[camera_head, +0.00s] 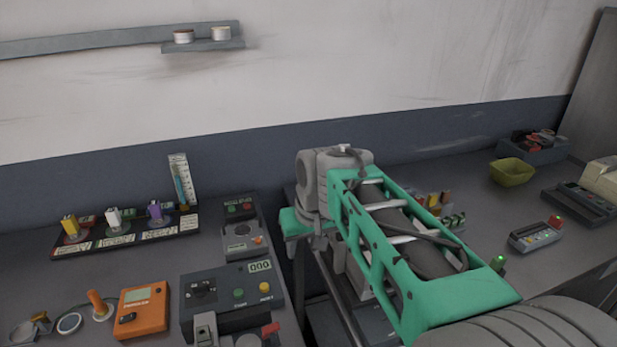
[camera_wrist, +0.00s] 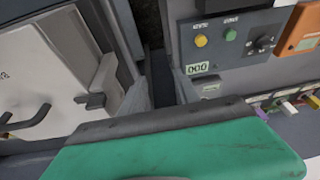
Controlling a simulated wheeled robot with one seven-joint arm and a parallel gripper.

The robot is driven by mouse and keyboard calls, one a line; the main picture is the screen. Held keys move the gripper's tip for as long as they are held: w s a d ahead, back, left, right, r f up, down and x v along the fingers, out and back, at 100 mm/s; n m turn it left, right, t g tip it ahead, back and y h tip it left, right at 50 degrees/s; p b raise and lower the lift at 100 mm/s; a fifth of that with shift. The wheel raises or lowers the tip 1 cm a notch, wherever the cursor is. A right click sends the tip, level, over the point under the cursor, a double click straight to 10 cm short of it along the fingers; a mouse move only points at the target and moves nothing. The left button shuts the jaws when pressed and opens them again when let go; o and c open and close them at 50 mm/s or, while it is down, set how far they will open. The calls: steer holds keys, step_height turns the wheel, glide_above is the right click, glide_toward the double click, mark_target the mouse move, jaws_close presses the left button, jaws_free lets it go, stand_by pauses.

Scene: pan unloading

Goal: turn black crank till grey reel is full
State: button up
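A black crank-like handle (camera_wrist: 28,118) sits on a pale panel (camera_wrist: 40,72) at the left of the wrist view. I cannot confirm that it is the task's crank. No grey reel can be made out for sure in either view. My gripper end, with a green part (camera_head: 297,222), hangs over the gap between the two benches in the head view, partly hidden by my arm. A green part with a dark edge (camera_wrist: 175,150) fills the bottom of the wrist view. No fingertips can be made out, and I see no contact with the black handle.
A dark control box (camera_head: 228,298) with a 000 display and an orange device (camera_head: 142,308) stand on the left bench. A rack with coloured blocks (camera_head: 125,234) is behind them. A yellow-green bowl (camera_head: 511,173) is on the right bench. A wall shelf (camera_head: 203,46) holds two small tins.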

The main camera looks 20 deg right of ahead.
steer(key=w+d+r+p, duration=0.15)
steer(key=w+d, duration=0.25)
steer(key=w, duration=0.5)
steer(key=w+d+r+p, duration=0.1)
steer(key=w+d+r, duration=0.2)
steer(key=w, duration=0.7)
steer(key=w+d+f+n+p, duration=0.1)
steer(key=w+d+f+p, duration=0.15)
steer(key=w+d, duration=0.55)
steer(key=shift+n+t, duration=0.3)
steer(key=shift+t, duration=0.1)
steer(key=x, duration=0.8)
steer(key=shift+s, duration=0.1)
steer(key=shift+c, duration=0.4)
jaws_close()
